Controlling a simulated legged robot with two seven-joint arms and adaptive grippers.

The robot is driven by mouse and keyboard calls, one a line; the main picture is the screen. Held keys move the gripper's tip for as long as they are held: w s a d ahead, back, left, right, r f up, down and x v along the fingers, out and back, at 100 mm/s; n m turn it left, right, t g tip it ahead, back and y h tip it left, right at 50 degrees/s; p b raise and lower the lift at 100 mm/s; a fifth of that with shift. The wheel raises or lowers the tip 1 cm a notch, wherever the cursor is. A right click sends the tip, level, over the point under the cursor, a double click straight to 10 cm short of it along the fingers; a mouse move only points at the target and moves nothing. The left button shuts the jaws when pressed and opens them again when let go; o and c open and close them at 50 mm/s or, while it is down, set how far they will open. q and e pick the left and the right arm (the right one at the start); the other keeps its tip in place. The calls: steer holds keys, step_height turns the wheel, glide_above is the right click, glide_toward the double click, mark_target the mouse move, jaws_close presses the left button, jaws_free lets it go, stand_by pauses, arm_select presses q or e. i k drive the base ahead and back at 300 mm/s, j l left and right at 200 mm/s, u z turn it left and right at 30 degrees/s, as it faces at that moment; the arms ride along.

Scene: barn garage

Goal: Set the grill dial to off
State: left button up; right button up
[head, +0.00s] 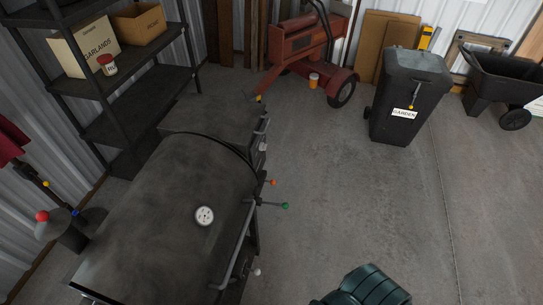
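A large dark grill (150,220) with a rounded lid fills the lower left of the head view. A round white dial face (204,215) with dark marks sits on its lid; its reading is too small to tell. A small pale knob (257,272) shows low on that side. Rods with a red ball (272,183) and a green ball (285,205) stick out there. I cannot tell which part sets the grill or how it is set. No gripper fingers are in view.
Black shelves (125,90) with boxes stand behind the grill. A red machine (305,50) is at the back, with a small orange jar (314,80) nearby. A black bin (408,95) and cart (505,85) stand at right. The concrete floor right of the grill is mostly clear.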

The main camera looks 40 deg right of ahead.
mark_target(262, 147)
steer(key=k+l, duration=0.15)
steer(key=k, duration=0.15)
steer(key=l, duration=0.4)
steer(key=i+l, duration=0.1)
steer(key=l, duration=0.3)
steer(key=i+l, duration=0.35)
steer(key=l, duration=0.25)
steer(key=u, duration=0.05)
